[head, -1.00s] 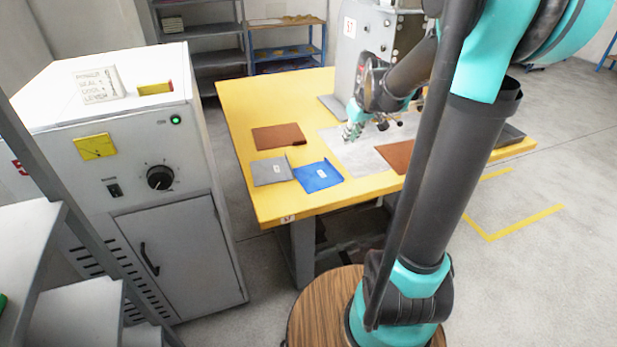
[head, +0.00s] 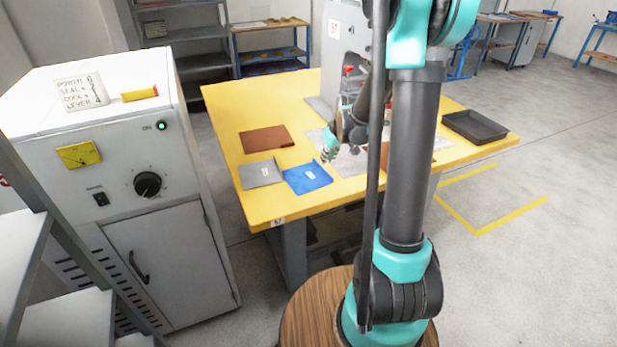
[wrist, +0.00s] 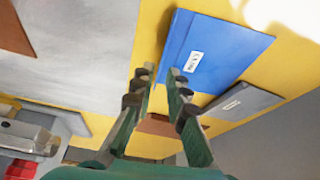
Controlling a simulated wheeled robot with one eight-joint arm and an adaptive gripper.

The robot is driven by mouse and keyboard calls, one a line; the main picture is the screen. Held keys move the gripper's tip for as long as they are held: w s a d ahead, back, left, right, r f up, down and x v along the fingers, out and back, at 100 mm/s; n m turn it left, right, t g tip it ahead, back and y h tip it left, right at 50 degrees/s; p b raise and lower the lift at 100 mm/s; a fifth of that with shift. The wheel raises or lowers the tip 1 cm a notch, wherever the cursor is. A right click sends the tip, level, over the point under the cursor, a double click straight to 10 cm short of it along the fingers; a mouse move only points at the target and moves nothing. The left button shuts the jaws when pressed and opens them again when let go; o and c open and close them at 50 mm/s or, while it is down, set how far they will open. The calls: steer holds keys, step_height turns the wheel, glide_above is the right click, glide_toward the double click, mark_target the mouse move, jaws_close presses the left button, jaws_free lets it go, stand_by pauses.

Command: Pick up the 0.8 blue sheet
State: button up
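The blue sheet (head: 305,180) lies flat near the front edge of the yellow table, with a small white label whose text I cannot read. In the wrist view the blue sheet (wrist: 225,50) shows at top centre, beyond and right of the fingertips. My gripper (head: 328,153) is above the table, just behind and right of the blue sheet in the head view. In the wrist view my gripper (wrist: 160,78) is open, with nothing held between its fingers.
A grey labelled sheet (head: 262,174) lies immediately left of the blue one, and a brown sheet (head: 265,139) behind them. A press (head: 340,50) stands behind my gripper. A dark tray (head: 475,127) is at the table's right. A control cabinet (head: 120,180) stands left.

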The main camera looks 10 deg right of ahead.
mark_target(322, 168)
steer(key=shift+x, duration=2.75)
steer(key=shift+a, duration=0.2)
jaws_close()
steer(key=shift+r, duration=0.25)
